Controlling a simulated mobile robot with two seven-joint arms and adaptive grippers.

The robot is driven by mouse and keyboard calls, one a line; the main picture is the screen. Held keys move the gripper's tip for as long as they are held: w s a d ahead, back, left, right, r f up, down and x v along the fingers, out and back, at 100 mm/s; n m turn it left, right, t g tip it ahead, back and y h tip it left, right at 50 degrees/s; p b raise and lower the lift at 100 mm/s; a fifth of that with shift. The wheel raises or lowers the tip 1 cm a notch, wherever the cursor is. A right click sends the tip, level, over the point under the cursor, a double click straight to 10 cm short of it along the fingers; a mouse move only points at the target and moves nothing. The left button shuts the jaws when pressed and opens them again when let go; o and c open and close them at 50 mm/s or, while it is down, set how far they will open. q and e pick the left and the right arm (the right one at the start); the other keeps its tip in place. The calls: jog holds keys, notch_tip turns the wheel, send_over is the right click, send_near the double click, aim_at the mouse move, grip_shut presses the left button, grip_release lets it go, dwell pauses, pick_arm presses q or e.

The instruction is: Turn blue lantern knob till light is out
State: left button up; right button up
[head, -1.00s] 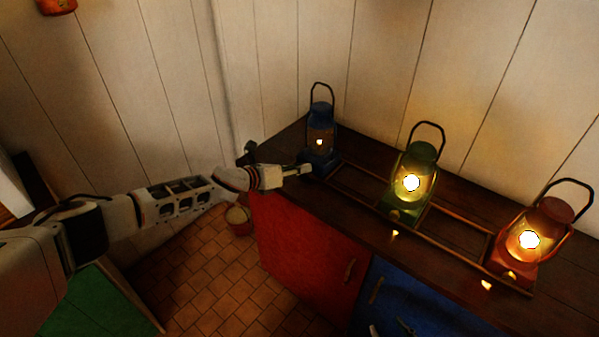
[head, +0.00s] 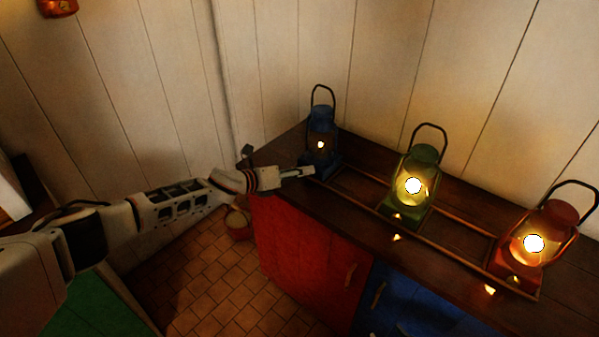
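The blue lantern (head: 321,121) stands upright at the far left end of the dark counter, with a small, dim flame glowing in its glass. My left gripper (head: 307,171) reaches in from the left to the front of the lantern's base. Its fingers look close together at the place of the blue lantern's knob. The knob itself is hidden by the fingertips. My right gripper is not in view.
A lit green lantern (head: 420,169) and a lit red lantern (head: 552,228) stand to the right along the same counter (head: 350,223), both much brighter. A low rail (head: 456,231) runs around the lanterns. A basket (head: 238,222) stands on the tiled floor by the red cupboard door (head: 300,258).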

pick_arm(q)
jog(key=shift+s+a, duration=0.15)
jog(key=shift+a, duration=0.05)
jog(key=v, duration=1.1)
jog(key=shift+s+a+r, duration=0.15)
